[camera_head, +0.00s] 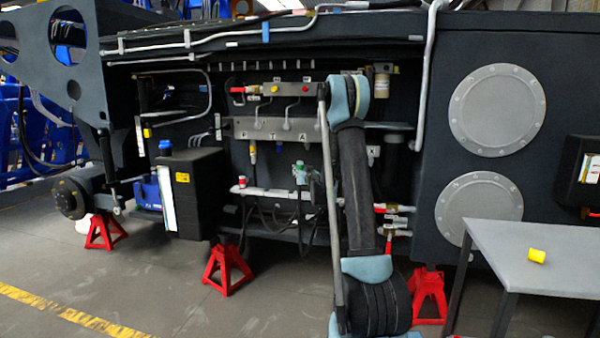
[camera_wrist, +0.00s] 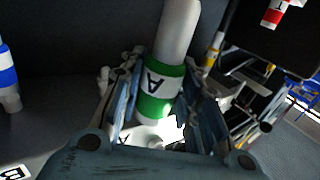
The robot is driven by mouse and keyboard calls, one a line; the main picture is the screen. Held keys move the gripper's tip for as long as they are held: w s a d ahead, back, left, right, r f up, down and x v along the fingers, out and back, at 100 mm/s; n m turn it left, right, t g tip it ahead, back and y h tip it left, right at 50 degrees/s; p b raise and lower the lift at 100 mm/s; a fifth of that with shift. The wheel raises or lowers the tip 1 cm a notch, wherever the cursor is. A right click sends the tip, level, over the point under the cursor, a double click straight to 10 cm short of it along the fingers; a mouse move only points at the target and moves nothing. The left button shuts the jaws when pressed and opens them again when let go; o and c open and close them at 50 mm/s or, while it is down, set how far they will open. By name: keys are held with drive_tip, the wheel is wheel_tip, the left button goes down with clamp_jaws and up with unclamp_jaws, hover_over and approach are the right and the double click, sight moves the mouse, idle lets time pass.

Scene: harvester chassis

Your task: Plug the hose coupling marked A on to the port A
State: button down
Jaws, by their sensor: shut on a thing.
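The hose coupling A, a pale cylinder with a green band and a white A mark, fills the middle of the wrist view (camera_wrist: 160,95). My gripper (camera_wrist: 163,112) is shut on it, with a finger on each side. In the head view the green coupling (camera_head: 300,168) shows above the white rail, with my gripper (camera_head: 313,179) just right of it. A white plate lettered A (camera_wrist: 125,138) lies below the coupling in the wrist view. I cannot tell whether the coupling still touches the rail. Port A is at the plate lettered A (camera_head: 287,125), above the coupling; its opening is too small to make out.
The white rail (camera_head: 268,193) bears a red coupling (camera_head: 242,182). A blue-banded coupling (camera_wrist: 8,76) stands at left in the wrist view. A yellow-banded fitting (camera_head: 252,150) hangs below the grey port bar. A grey table (camera_head: 500,245) with a yellow cap (camera_head: 537,256) stands right.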

drive_tip(key=shift+f, duration=0.55)
drive_tip(key=w+d, duration=0.2)
drive_tip(key=w, duration=0.6)
drive_tip(key=w+d, duration=0.3)
drive_tip(key=w, duration=0.4)
drive_tip(key=shift+w, duration=0.35)
drive_tip(key=shift+r, duration=0.1)
idle(0.3)
drive_tip(key=shift+r, duration=1.1)
drive_tip(key=shift+d+r, duration=0.1)
drive_tip(key=shift+r, duration=1.6)
idle(1.1)
drive_tip(key=c, duration=1.1)
unclamp_jaws()
